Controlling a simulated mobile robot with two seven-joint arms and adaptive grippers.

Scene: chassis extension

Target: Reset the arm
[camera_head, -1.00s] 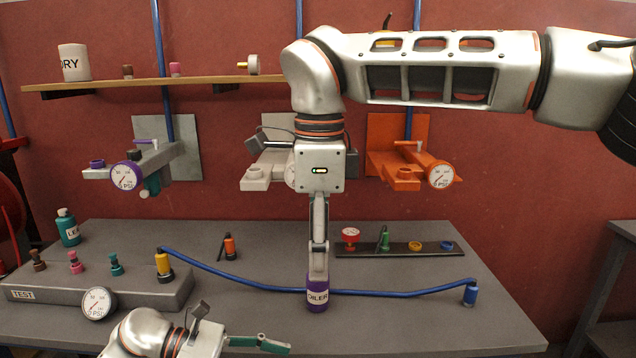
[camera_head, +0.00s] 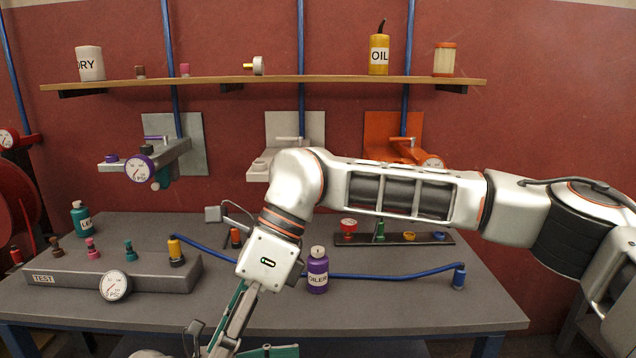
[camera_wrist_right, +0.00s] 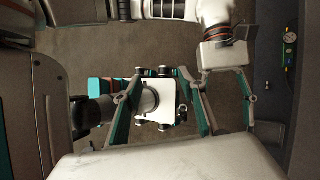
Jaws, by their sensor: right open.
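My right arm comes in from the right across the workbench in the head view. Its gripper (camera_head: 222,345) points down and left, in front of the bench, partly cut off by the bottom edge. In the right wrist view its two teal-edged fingers (camera_wrist_right: 160,88) are spread, with nothing held between them. A purple oiler bottle (camera_head: 317,272) stands upright on the bench, apart from and right of the right gripper. My left gripper (camera_head: 240,350) is low at the bottom edge, partly cut off. It also shows in the right wrist view (camera_wrist_right: 228,112), with its fingers apart.
The workbench (camera_head: 400,310) holds a grey test block (camera_head: 90,268) with a gauge at left, a blue hose (camera_head: 385,277) and a dark strip of caps (camera_head: 395,239). A wooden shelf (camera_head: 270,82) and wall brackets are behind. The bench's front right is clear.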

